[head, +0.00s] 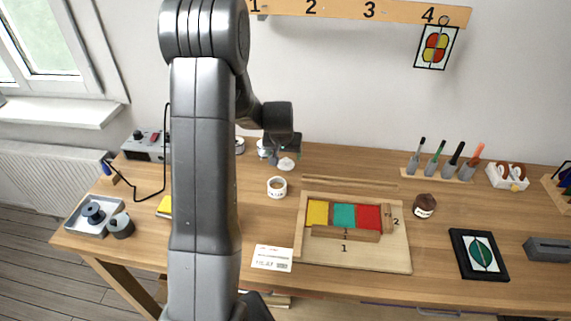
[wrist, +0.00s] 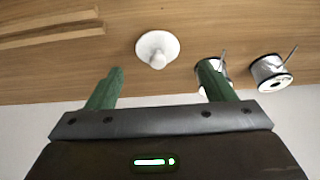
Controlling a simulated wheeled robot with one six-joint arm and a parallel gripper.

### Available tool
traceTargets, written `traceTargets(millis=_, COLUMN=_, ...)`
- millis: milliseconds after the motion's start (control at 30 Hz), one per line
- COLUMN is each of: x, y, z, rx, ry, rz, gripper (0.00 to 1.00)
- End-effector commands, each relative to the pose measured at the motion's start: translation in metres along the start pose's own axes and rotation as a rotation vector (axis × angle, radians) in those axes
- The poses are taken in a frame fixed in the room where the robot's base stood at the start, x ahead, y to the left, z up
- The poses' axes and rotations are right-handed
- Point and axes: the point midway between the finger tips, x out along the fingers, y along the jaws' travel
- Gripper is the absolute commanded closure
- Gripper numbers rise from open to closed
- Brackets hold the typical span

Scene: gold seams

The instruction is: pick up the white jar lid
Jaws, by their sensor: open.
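The white jar lid (head: 286,163) lies on the wooden table toward the back, just below my gripper in the head view. In the wrist view the lid (wrist: 158,48) is a round white disc with a small knob, beyond and between my two green fingers. My gripper (wrist: 160,82) is open, with nothing between its fingers. In the head view my gripper (head: 272,150) is small and partly hidden by my own arm. A white open jar (head: 277,187) stands on the table in front of the lid.
Two spools (wrist: 212,72) (wrist: 270,72) with wires stand right of the lid in the wrist view. Wooden strips (head: 350,184) lie to the right in the head view, behind a board (head: 398,250) with coloured glass.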

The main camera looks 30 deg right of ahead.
Motion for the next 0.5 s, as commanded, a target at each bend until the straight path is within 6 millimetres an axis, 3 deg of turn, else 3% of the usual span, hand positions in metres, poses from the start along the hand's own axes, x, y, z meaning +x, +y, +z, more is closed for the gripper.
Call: traceTargets(millis=500, x=0.047, y=0.003, z=-0.004, rx=0.000, ry=0.000, rz=0.000, gripper=0.24)
